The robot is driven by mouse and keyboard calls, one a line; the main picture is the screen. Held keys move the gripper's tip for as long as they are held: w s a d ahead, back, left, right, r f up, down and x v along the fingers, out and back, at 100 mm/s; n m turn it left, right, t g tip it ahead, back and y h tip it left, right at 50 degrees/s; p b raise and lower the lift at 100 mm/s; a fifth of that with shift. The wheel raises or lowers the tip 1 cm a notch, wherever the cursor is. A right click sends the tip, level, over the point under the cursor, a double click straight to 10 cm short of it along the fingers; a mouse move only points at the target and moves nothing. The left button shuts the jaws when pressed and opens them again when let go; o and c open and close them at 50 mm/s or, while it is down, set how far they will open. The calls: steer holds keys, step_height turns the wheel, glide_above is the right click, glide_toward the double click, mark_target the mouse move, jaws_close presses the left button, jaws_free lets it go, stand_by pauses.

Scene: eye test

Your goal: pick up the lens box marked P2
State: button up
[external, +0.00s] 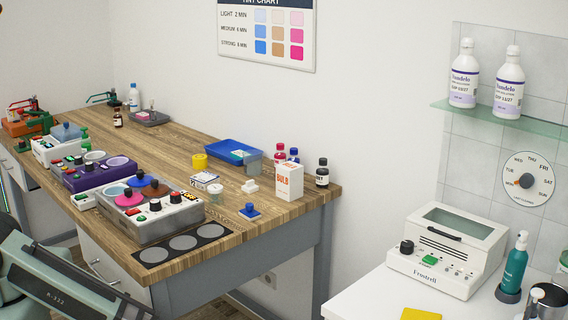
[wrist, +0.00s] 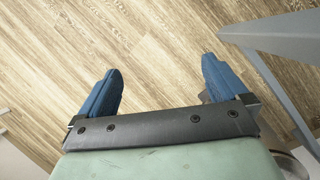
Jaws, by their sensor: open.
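I cannot make out the mark P2 on any box. A small low white box (external: 205,180) with print lies on the wooden bench, behind the grey tinting unit. A taller white carton (external: 289,182) with orange print stands near the bench's right end; its small print is too blurred to read. My gripper (wrist: 161,68) shows in the wrist view with its two blue fingers wide apart and nothing between them. Wood-look floor lies beyond the fingers. The gripper is outside the external view, where only part of my arm shows at the lower left.
A grey bench leg (wrist: 262,75) is close to my right finger.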

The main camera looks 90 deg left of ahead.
steer(key=w+r+n+t+h, duration=0.15)
steer(key=w+r+t, duration=0.25)
steer(key=w+r, duration=1.7)
steer(key=w+a+r+t, duration=0.2)
steer(key=w+a+r, duration=0.2)
steer(key=a+r, duration=0.25)
steer(key=w+a+r+t, duration=0.1)
steer(key=w+a+r, duration=0.35)
steer(key=a, duration=0.35)
steer(key=s+a+r+n+t+y, duration=0.1)
steer(key=a+r, duration=0.3)
steer(key=a, duration=0.2)
steer(key=a+r+n, duration=0.1)
steer(key=a+r, duration=0.3)
steer(key=a, duration=0.3)
step_height(320, 180, up, 13)
steer(key=n+g+y, duration=0.2)
steer(key=n+y, duration=0.3)
steer(key=y, duration=0.1)
glide_above(204, 176)
steer(key=s+d, duration=0.3)
steer(key=d, duration=0.2)
steer(key=shift+a+x, duration=0.15)
steer(key=shift+x, duration=1.95)
steer(key=shift+a+x, duration=0.2)
steer(key=shift+x, duration=1.95)
steer(key=shift+a+x, duration=0.15)
steer(key=shift+x, duration=1.95)
steer(key=shift+s+r, duration=0.1)
steer(key=shift+r, duration=0.05)
